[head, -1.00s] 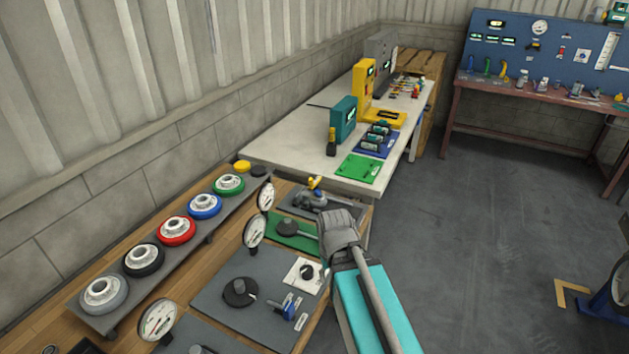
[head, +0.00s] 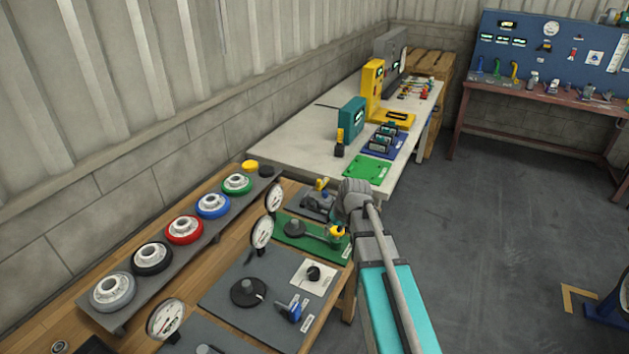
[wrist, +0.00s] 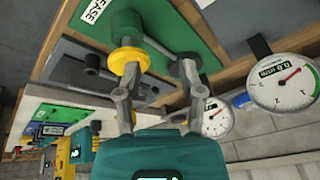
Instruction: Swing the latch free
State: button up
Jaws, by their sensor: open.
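The latch stands on a green plate (head: 287,243); a dark round pivot (head: 293,229) and a yellow end (head: 337,231) show in the head view. In the wrist view, the green plate (wrist: 205,58) fills the top, and a dark grey bar reaches to the yellow round end (wrist: 130,66) of the latch. My gripper (wrist: 154,88) is open. Its left finger is close to the yellow end, its right finger near the bar's other end. I cannot tell whether either touches. The fingers are not clear in the head view.
A grey plate (head: 250,275) with a dark knob lies on the near side. Dial gauges (head: 262,232) stand along the plates' left. A rack of coloured round parts (head: 185,229) lines the wall. A white bench (head: 295,150) stands beyond; open floor is right.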

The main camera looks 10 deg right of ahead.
aim_at(319, 179)
jog(key=w+d+r+n+t+y, duration=0.1)
jog(key=w+d+r+t, duration=0.1)
jog(key=w, duration=0.9)
jog(key=w+d+r+n+t+y+p, duration=0.1)
jog(key=w+r, duration=0.3)
jog(key=w, duration=0.7)
jog(key=shift+d+n+t, duration=0.6)
jog(key=shift+d+t, duration=0.3)
jog(key=shift+w+f, duration=0.1)
jog(key=shift+w, duration=0.05)
jog(key=b+x, duration=0.9)
jog(key=x, duration=0.4)
jog(key=shift+w+a+f, duration=0.1)
jog(key=shift+a+f, duration=0.05)
jog(key=shift+a, duration=0.15)
